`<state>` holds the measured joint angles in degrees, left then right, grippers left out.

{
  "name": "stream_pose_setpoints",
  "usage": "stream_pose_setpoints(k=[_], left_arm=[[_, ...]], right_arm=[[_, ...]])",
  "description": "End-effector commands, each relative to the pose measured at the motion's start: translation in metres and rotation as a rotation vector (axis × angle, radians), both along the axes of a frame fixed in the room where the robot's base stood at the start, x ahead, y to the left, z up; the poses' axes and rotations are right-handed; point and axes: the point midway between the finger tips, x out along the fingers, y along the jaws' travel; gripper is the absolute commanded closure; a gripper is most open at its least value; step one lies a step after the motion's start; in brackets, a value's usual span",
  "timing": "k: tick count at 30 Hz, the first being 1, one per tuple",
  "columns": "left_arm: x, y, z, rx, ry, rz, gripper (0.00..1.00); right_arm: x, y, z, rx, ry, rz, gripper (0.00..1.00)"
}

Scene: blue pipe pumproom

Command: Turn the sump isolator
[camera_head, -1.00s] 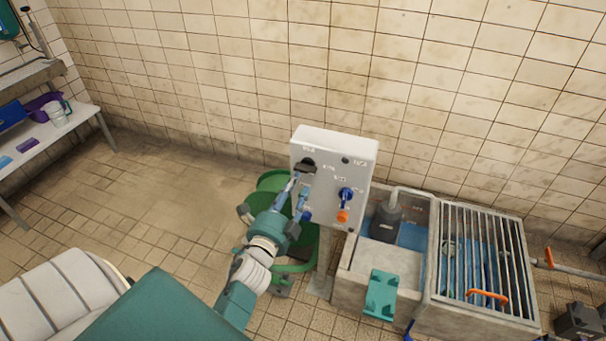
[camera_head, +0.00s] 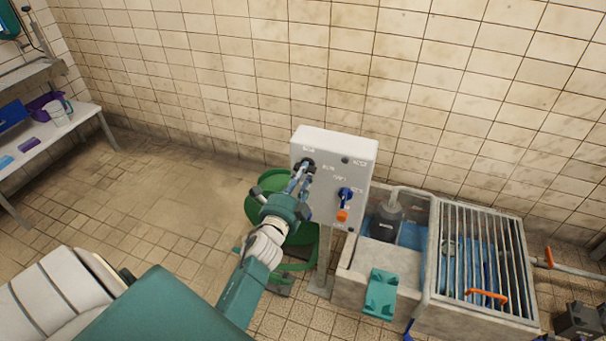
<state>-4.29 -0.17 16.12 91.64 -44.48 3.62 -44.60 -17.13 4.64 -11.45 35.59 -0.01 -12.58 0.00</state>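A light grey control box (camera_head: 350,170) stands on a post in front of the tiled wall. A black rotary knob (camera_head: 306,165) sits at the upper left of its face, and a blue knob (camera_head: 345,194) with an orange piece (camera_head: 342,215) below it sits to the lower right. The labels are too small to read. My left gripper (camera_head: 302,178) is at the black knob, with its fingers reaching up to it and partly covering it. I cannot tell whether the fingers are closed on the knob. My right gripper is not in view.
A concrete sump (camera_head: 395,262) with a dark pump (camera_head: 385,222) and a barred grate (camera_head: 480,255) stands right of the box. A bench (camera_head: 50,140) stands far left. Floor left of the arm is clear.

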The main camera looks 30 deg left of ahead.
Motion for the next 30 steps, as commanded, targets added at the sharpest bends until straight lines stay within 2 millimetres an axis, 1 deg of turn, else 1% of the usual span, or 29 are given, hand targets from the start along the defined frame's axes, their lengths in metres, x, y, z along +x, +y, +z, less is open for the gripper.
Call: stream_pose_setpoints(k=[6,14,20,30], left_arm=[[0.0,0.0,0.0,-0.016,-0.003,0.0,1.0],[0.0,-0.001,0.0,-0.124,-0.029,-0.001,1.0],[0.0,-0.002,0.0,-0.284,-0.066,-0.001,1.0],[0.001,-0.004,0.002,-0.599,-0.142,-0.001,1.0]], right_arm=[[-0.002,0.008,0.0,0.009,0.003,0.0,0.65],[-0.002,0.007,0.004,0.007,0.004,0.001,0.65],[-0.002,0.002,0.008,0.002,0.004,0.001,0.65],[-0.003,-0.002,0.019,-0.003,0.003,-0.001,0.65]])
